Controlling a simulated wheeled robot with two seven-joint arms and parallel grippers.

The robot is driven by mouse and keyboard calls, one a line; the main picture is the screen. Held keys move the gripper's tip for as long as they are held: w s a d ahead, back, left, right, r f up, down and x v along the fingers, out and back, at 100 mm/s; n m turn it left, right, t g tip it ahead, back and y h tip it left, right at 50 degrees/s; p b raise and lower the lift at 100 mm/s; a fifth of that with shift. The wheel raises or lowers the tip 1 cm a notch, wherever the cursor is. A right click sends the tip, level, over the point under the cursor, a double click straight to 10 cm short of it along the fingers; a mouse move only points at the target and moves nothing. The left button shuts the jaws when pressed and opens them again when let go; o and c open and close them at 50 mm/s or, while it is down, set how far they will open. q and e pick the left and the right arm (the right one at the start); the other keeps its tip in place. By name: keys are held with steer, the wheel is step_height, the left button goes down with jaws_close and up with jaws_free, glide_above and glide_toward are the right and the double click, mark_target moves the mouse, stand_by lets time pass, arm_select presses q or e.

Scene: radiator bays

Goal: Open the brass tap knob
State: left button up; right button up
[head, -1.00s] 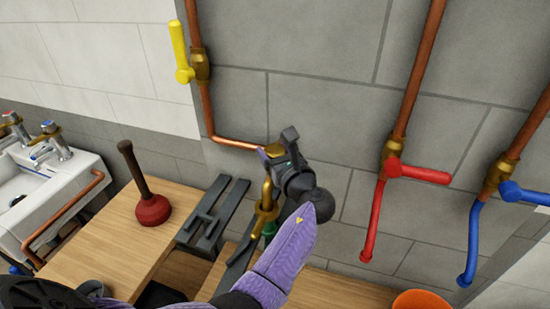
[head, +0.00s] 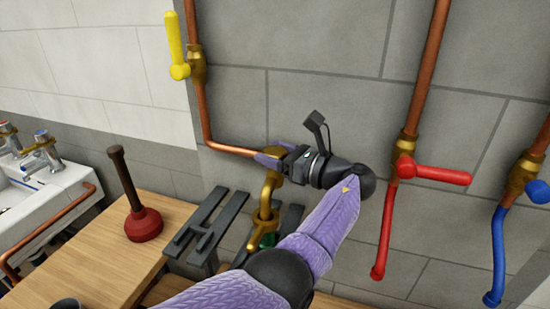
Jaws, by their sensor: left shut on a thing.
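The brass tap (head: 268,190) stands out from the grey wall at the end of a copper pipe. Its curved brass spout shows below my left gripper. My left gripper (head: 272,158) is at the top of the tap and is shut on the brass tap knob, which it mostly hides. A little brass shows at the gripper's left side. The purple left forearm comes up from below and bends at a black wrist to the right of the tap. My right gripper is not in view.
A yellow-handled valve (head: 177,45) is at the upper left. Red (head: 434,174) and blue (head: 538,191) valve handles are at the right. A plunger (head: 143,222) stands on a wooden counter (head: 105,265). Grey slats (head: 214,228) lie beneath the tap. A sink (head: 35,190) is at far left.

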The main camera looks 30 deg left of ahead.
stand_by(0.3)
arm_select(q)
steer(key=o, duration=1.2)
steer(key=d+b, duration=0.2)
steer(key=d, duration=0.8)
steer(key=shift+s+f, duration=0.1)
